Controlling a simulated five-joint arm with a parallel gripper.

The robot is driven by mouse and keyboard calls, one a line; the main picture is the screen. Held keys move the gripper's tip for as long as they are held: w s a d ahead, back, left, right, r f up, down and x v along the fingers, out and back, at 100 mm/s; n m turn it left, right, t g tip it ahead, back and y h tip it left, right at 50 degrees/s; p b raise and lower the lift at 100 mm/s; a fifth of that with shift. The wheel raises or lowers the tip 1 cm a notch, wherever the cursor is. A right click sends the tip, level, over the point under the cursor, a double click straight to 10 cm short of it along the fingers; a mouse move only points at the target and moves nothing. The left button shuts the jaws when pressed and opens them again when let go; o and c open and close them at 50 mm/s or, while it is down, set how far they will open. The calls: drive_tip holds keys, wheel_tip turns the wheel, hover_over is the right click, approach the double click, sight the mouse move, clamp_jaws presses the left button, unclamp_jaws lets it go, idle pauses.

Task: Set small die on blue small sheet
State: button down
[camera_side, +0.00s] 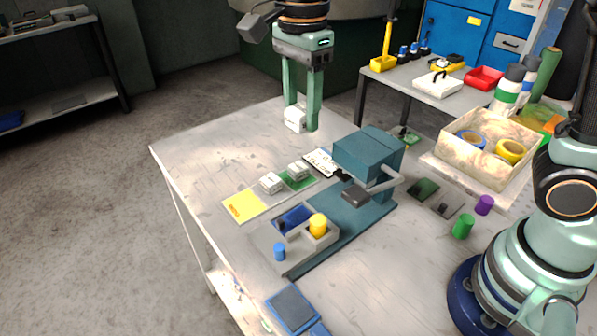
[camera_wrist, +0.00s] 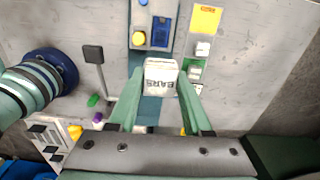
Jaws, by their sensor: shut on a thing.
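My gripper (camera_side: 303,122) is above the back of the table, with its fingers pointing down and shut on a white die (camera_side: 295,118). In the wrist view the held die (camera_wrist: 160,76) shows dark lettering between the fingers. Two other white dies (camera_side: 271,183) (camera_side: 298,170) sit on a strip with a yellow sheet (camera_side: 243,206) and a green area (camera_side: 297,183). A blue patch (camera_side: 291,218) lies in the grey fixture in front of the press; I cannot tell if it is the blue small sheet. The held die is well apart from it.
A teal press (camera_side: 365,152) with a lever stands mid-table. A yellow cylinder (camera_side: 318,225) and a blue cylinder (camera_side: 280,252) stand at the grey fixture. Green (camera_side: 463,226) and purple (camera_side: 484,205) cylinders stand right. The table's left part is clear.

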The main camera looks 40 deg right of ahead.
drive_tip(key=shift+a+f, duration=0.15)
drive_tip(key=shift+f, duration=0.05)
wheel_tip(320, 180, down, 20)
drive_tip(key=shift+r, duration=0.2)
drive_tip(key=shift+f, duration=0.1)
idle(0.3)
